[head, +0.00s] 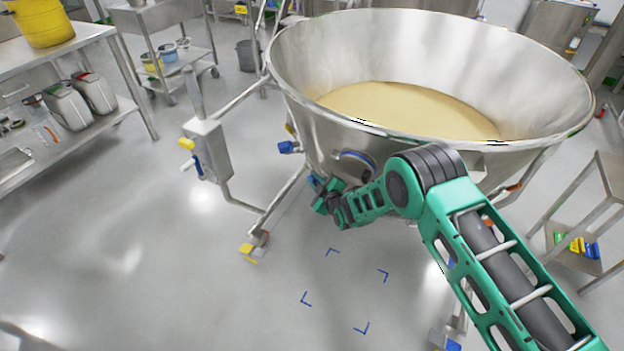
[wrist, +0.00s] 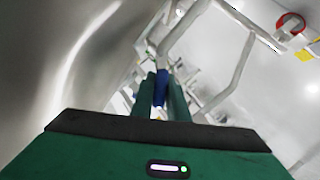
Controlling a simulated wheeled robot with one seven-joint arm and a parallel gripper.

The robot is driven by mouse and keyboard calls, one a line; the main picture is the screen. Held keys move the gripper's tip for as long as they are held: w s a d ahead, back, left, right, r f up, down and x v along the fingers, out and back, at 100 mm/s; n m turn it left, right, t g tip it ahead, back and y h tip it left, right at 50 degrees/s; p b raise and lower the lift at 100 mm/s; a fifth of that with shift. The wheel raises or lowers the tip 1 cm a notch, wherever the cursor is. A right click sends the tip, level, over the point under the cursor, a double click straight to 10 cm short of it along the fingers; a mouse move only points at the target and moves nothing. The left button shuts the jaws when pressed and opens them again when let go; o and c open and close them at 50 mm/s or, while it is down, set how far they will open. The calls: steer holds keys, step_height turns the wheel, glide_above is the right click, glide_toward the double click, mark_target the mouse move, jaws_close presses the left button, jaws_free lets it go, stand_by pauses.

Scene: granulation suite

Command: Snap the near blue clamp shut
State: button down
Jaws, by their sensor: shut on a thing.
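The large steel bowl (head: 400,50) holds pale yellow powder. The blue clamp (head: 316,183) shows as a small blue part at my gripper (head: 322,198), below the bowl's side. In the wrist view, my gripper (wrist: 160,92) has its two green fingers shut on a blue piece of the clamp (wrist: 161,84). The fingers hide most of the clamp, so I cannot tell whether it is latched. Another blue part (head: 287,147) sits further left beside the bowl, apart from my gripper. A blue-ringed round fitting (head: 357,164) is on the bowl's side above my gripper.
The bowl's steel frame has a grey control box (head: 208,150) and a leg with a yellow-braked caster (head: 255,246). Blue corner marks (head: 383,275) lie on open floor in front. A shelf (head: 575,262) with coloured items stands right. A steel table (head: 60,45) stands left.

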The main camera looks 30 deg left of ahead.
steer(key=c, duration=1.7)
jaws_free()
steer(key=shift+s, duration=0.1)
steer(key=shift+d, duration=0.15)
steer(key=v, duration=1)
steer(key=shift+d, duration=0.25)
